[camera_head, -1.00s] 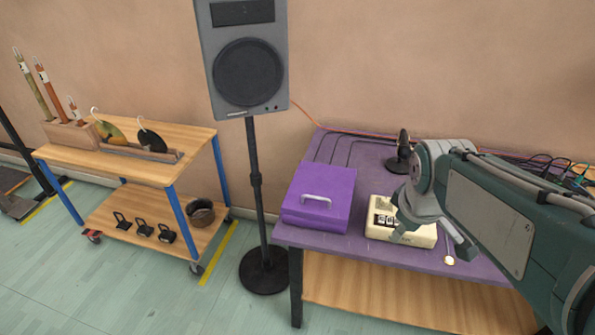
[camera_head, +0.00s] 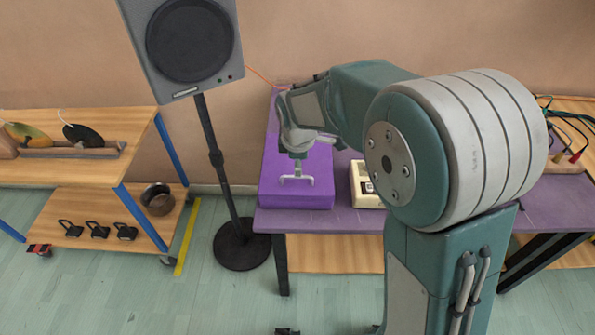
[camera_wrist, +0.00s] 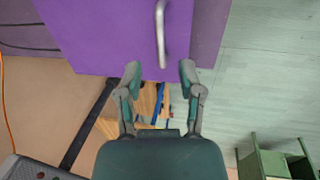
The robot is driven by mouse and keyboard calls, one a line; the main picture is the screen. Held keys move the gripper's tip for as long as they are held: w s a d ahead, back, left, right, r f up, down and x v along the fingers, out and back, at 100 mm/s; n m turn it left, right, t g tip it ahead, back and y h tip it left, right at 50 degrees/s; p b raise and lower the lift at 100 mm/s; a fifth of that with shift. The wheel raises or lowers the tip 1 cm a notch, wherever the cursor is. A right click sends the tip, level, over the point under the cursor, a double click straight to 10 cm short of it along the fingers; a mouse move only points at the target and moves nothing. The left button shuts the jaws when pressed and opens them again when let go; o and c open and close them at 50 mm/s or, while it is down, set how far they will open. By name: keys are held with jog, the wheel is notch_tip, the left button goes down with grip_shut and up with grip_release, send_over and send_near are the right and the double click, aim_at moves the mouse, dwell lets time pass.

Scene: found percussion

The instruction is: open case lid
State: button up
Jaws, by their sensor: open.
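The case (camera_head: 322,185) is a flat purple box on the purple table, and its lid looks closed. A silver bar handle (camera_head: 297,179) is on the case; it shows in the wrist view (camera_wrist: 160,35) too. My gripper (camera_head: 298,168) is above the case by the handle. In the wrist view my gripper (camera_wrist: 160,70) is open and empty. Its two fingers are spread wider than the handle, which lies between and beyond the fingertips, apparently untouched. My arm hides part of the table and the case's back right.
A cream box (camera_head: 366,184) with switches stands right of the case, partly hidden by my arm. A loudspeaker (camera_head: 190,42) on a black stand rises at the left. A wooden trolley (camera_head: 62,185) stands farther left. Cables (camera_head: 575,140) lie at the right.

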aim_at(294, 177)
jog(key=f, duration=0.3)
jog(key=w+a+f, duration=0.1)
jog(key=shift+a+f, duration=0.1)
jog(key=shift+f, duration=0.3)
jog(key=shift+d+f, duration=0.15)
jog(key=shift+d, duration=0.4)
jog(key=c, duration=0.6)
jog(key=shift+a, duration=0.25)
grip_shut()
